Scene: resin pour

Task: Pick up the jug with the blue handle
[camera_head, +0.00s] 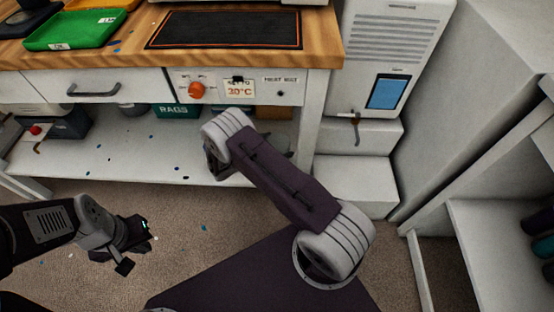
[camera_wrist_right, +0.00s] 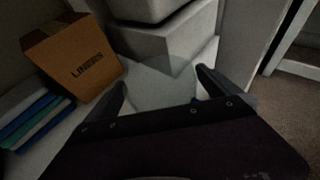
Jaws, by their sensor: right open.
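I cannot make out a jug with a blue handle for certain in either view. In the right wrist view, my right gripper (camera_wrist_right: 162,82) is open, its two dark fingers wide apart. A pale surface shows between the fingers, with a small blue patch (camera_wrist_right: 194,100) low by the right finger; I cannot tell whether either belongs to the jug. In the head view, my right arm hides its own fingers and part of the lower shelf. My left gripper (camera_head: 125,255) is over the floor at lower left, holding nothing that I can see; its jaw opening is unclear.
The workbench (camera_head: 322,45) has a green tray (camera_head: 70,30) and a dark mat (camera_head: 228,28) on top. Its lower shelf (camera_head: 110,160) holds a green rags box (camera_head: 175,110). A cardboard box (camera_wrist_right: 75,62) stands left of my right gripper. White blocks (camera_head: 355,184) stand right of the bench.

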